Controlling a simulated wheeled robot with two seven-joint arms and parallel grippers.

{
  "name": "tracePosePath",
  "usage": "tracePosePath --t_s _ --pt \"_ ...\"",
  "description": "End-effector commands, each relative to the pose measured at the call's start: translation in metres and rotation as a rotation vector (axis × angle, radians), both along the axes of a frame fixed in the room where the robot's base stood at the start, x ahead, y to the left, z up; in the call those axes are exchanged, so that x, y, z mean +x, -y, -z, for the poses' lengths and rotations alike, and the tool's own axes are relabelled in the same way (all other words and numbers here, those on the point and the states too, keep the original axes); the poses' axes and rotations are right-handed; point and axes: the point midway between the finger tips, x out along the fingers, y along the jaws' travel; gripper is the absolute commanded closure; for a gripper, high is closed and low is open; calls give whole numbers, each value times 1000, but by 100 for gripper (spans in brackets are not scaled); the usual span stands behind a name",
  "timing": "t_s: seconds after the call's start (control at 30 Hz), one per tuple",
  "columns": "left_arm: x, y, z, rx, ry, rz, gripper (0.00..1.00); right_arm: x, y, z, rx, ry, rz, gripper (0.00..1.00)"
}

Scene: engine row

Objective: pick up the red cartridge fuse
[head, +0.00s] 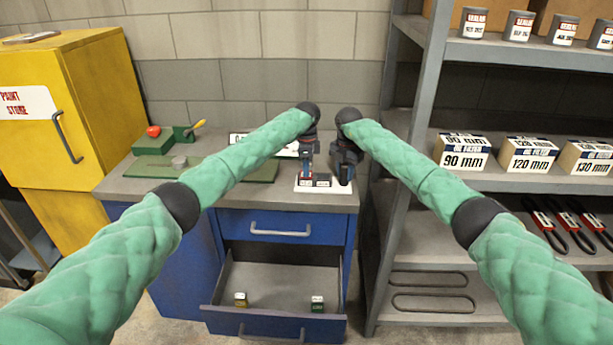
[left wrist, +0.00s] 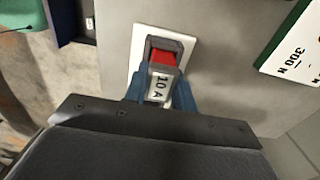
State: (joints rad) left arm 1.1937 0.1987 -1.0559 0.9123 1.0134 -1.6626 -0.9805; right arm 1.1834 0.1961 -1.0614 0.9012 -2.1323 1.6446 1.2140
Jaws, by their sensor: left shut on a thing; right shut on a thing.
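The red cartridge fuse (left wrist: 162,58) shows in the left wrist view, with a grey frame around its red part and a white "10 A" label. My left gripper (left wrist: 160,97) is shut on it, with a blue finger on each side. It is over a white plate (left wrist: 142,40) on the bench; I cannot tell whether it is seated or lifted. In the head view my left gripper (head: 308,165) points down at the white plate. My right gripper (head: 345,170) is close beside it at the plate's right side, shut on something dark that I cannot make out.
The grey bench top (head: 140,186) carries a green tray with a red knob and a white sign. Below, an open drawer (head: 275,275) holds a yellow fuse (head: 240,299) and a green fuse (head: 317,304). A grey shelf rack (head: 400,200) stands close on the right, a yellow cabinet (head: 85,90) on the left.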

Motion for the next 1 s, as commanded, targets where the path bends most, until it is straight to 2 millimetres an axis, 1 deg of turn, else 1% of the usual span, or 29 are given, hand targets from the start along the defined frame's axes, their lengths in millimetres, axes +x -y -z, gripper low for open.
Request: tracePosePath --t_s 0.17,0.27,0.37,0.6,0.7,0.83,1.0 --pt "0 0 -2 0 1 0 99 0 0 0 0 0 0 100" --pt "1 0 -9 -1 2 0 99 0 0 0 0 0 0 100" --pt "1 0 -23 -2 3 0 99 0 0 0 0 0 0 100" --pt "1 1 -67 -2 2 0 99 0 0 0 0 0 0 100" --pt "0 1 -82 -2 2 0 99 0 0 0 0 0 0 100" --pt "0 0 -94 -1 0 0 99 0 0 0 0 0 0 100" --pt "0 0 -100 0 0 0 99 0 0 0 0 0 0 100"
